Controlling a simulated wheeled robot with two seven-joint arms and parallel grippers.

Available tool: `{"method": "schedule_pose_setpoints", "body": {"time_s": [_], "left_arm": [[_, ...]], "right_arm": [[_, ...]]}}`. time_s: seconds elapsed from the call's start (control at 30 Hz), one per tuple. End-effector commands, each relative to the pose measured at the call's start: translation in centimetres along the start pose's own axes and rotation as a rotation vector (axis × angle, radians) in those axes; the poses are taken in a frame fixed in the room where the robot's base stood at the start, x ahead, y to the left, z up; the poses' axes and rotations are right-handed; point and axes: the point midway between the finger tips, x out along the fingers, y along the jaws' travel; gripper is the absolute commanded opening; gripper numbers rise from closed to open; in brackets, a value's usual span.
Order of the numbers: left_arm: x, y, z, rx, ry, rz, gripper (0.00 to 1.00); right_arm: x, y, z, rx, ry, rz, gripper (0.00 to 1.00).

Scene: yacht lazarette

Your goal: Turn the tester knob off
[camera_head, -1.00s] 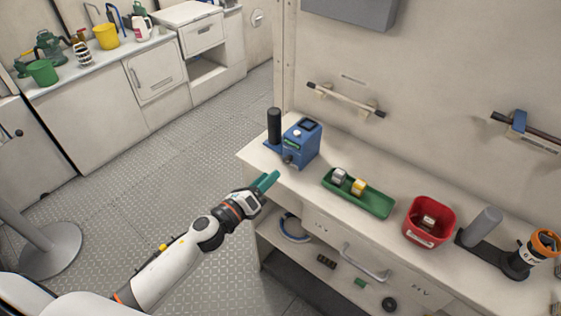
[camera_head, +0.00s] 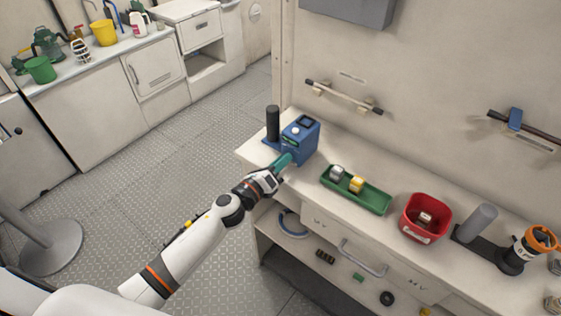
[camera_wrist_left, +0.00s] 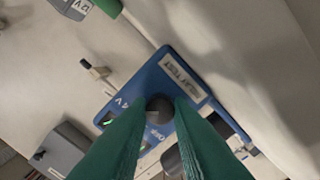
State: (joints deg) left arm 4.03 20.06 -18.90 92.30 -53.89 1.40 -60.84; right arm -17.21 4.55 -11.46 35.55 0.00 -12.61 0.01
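The blue tester (camera_head: 302,140) stands on the near left part of the workbench, with a small dark screen on top and a black cylinder beside it. My left gripper (camera_head: 288,160), with green fingers, is at the tester's front face, where it hides the knob in the head view. In the left wrist view the dark round knob (camera_wrist_left: 160,108) lies between the two fingertips of my left gripper (camera_wrist_left: 161,106), which stand apart on either side of it. I cannot tell whether they touch it. The knob's setting is not readable. My right gripper is not in view.
A green tray (camera_head: 372,200) with small cylinders lies right of the tester. Beyond it are a red bin (camera_head: 408,222) and a dark stand with a grey cylinder (camera_head: 477,222). A drawer handle (camera_head: 362,260) juts from the bench front. A rail (camera_head: 345,98) is on the wall.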

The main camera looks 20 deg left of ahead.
Motion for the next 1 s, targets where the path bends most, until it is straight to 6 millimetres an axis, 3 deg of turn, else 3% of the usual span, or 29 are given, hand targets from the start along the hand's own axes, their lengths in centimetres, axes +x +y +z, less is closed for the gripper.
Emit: {"method": "schedule_pose_setpoints", "body": {"time_s": [0.47,1.0], "left_arm": [[0.0,0.0,0.0,-0.100,0.001,-0.001,0.00],[0.0,-0.1,-0.1,-0.577,0.001,-0.002,0.00]], "right_arm": [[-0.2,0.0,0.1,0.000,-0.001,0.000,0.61],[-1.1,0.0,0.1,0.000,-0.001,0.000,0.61]]}}
